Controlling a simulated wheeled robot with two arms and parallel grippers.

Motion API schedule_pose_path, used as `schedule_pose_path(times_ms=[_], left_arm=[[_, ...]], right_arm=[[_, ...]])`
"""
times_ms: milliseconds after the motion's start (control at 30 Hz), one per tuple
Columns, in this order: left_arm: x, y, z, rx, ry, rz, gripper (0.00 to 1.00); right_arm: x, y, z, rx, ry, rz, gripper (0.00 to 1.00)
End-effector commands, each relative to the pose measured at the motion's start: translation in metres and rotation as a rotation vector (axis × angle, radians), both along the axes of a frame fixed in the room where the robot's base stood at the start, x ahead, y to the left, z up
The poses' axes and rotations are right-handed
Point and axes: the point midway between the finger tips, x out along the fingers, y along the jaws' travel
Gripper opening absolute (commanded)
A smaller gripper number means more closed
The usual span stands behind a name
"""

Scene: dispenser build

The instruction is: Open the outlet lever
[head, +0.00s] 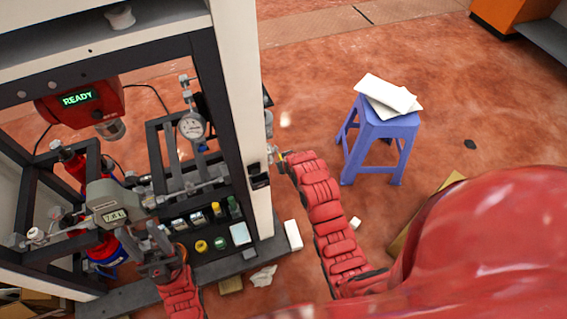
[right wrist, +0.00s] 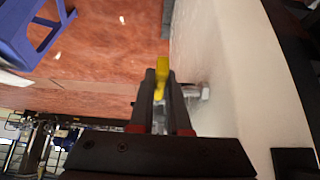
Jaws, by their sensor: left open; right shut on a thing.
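The outlet lever is a small yellow handle (right wrist: 161,70) on a silver fitting (right wrist: 196,91) that stands out from the white post. My right gripper (right wrist: 162,92) is shut on the yellow handle, which shows between and past its two fingers. In the head view my right gripper (head: 282,163) is at the right side of the white post (head: 240,90), small and partly hidden by its own wrist. My left gripper (head: 146,243) is open inside the frame, below the grey digital gauge (head: 108,203). I cannot tell whether it touches anything.
A red unit with a READY display (head: 78,98) and a round dial gauge (head: 191,126) are in the dark frame. Several small bottles and caps sit on its lower shelf. A blue stool (head: 379,135) with white sheets stands right of the post, with open floor around it.

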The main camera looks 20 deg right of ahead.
Motion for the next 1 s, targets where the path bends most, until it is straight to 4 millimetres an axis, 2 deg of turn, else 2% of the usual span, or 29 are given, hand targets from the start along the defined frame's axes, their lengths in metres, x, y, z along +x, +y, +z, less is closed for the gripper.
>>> schedule_pose_path(times_ms=[500,533,667,1000], left_arm=[[0.0000,0.0000,0.0012,0.000,0.000,0.000,0.50],[0.0000,0.0000,0.0013,0.000,0.000,0.000,0.50],[0.0001,-0.0001,0.0012,0.000,0.000,0.000,0.50],[0.0000,0.0000,0.0032,0.000,0.000,0.000,0.50]], right_arm=[[0.0021,-0.0004,0.0035,-0.002,0.010,-0.001,0.00],[0.0021,-0.0004,0.0035,-0.002,0.010,-0.001,0.20],[0.0016,-0.0002,0.0029,-0.001,0.012,-0.001,0.44],[-0.0002,-0.0001,0.0049,0.000,0.013,0.000,0.45]])
